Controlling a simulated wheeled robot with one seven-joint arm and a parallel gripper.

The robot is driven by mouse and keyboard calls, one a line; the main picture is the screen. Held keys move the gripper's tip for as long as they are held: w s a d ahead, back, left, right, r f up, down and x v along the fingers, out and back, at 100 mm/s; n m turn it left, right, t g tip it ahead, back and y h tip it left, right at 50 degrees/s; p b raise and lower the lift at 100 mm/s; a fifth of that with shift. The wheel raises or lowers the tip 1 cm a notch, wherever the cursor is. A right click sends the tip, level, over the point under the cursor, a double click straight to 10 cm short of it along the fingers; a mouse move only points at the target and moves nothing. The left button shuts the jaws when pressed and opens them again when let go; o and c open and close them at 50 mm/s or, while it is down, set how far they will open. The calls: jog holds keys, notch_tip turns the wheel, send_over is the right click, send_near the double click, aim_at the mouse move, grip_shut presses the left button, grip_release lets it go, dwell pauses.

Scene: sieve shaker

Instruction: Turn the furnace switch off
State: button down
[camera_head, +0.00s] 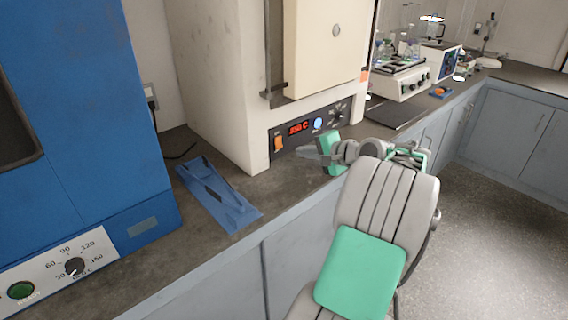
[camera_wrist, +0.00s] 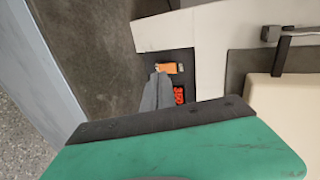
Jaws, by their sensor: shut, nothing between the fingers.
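The furnace (camera_head: 220,90) is a cream-white box with a dark control panel low on its front. An orange switch (camera_head: 279,144) sits at the left end of the panel, left of a lit red display (camera_head: 298,128). In the wrist view the orange switch (camera_wrist: 166,68) shows just beyond the fingertips, beside the red display (camera_wrist: 179,95). My gripper (camera_head: 303,151) is shut and empty, pointing at the panel from the right, in front of and slightly below the display. In the wrist view the shut fingers (camera_wrist: 157,82) are close to the switch; contact cannot be told.
A blue oven (camera_head: 85,120) stands at the left. A blue tray (camera_head: 218,193) lies on the dark counter between it and the furnace. A blue round button (camera_head: 318,124) is on the panel right of the display. A white shaker (camera_head: 400,82) stands farther right.

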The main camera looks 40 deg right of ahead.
jog(key=s+d, duration=0.1)
jog(key=d, duration=0.1)
send_near(278, 147)
jog(key=shift+m+t, duration=0.3)
jog(key=shift+m, duration=0.1)
jog(key=b+x, duration=0.1)
jog(key=x, duration=0.6)
jog(key=shift+s+f, duration=0.1)
jog(key=shift+f, duration=0.1)
